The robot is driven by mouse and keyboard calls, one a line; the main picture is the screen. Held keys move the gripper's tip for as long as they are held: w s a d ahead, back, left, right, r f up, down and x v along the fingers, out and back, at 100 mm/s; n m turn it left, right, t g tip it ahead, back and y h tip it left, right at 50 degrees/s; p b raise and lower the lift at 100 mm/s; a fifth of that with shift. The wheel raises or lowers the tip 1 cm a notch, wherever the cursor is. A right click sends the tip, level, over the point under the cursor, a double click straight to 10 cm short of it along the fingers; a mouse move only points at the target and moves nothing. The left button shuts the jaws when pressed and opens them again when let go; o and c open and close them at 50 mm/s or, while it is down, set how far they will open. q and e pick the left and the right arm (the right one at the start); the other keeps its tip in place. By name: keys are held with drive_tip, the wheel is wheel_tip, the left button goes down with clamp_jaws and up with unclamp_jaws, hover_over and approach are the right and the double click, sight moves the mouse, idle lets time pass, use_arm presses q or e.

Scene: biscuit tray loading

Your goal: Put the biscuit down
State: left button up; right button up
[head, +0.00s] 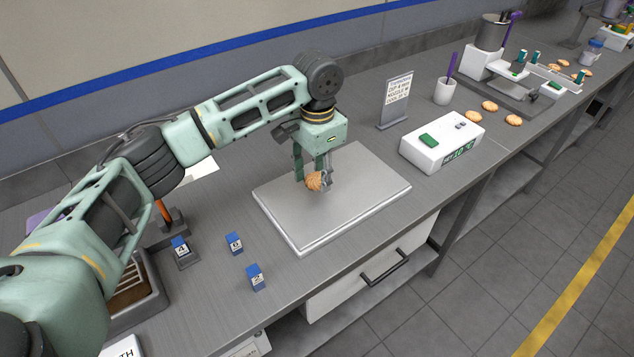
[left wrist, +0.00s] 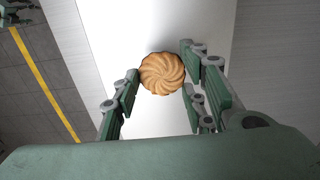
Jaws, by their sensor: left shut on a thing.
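The biscuit (head: 314,181) is round, golden and swirl-ridged. My left gripper (head: 324,178) is shut on it, over the middle of the silver tray (head: 368,190). In the left wrist view the biscuit (left wrist: 162,73) sits between the fingertips of my left gripper (left wrist: 160,85), with the pale tray (left wrist: 165,25) behind it. The tray is otherwise bare. I cannot tell whether the biscuit touches the tray. My right gripper is not in view.
A white device with a green display (head: 442,142) and a sign (head: 395,100) stand beyond the tray. Several biscuits (head: 489,106) lie farther along the counter. Small blue-topped blocks (head: 234,243) stand left of the tray. A drawer handle (head: 385,266) juts out below the counter's front edge.

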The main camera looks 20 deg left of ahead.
sight(317, 178)
use_arm(q)
wheel_tip(317, 178, down, 3)
drive_tip(key=shift+f+p, duration=0.15)
drive_tip(key=shift+p, duration=0.35)
drive_tip(key=shift+f, duration=0.45)
drive_tip(key=o, duration=0.7)
drive_tip(key=shift+f, duration=0.15)
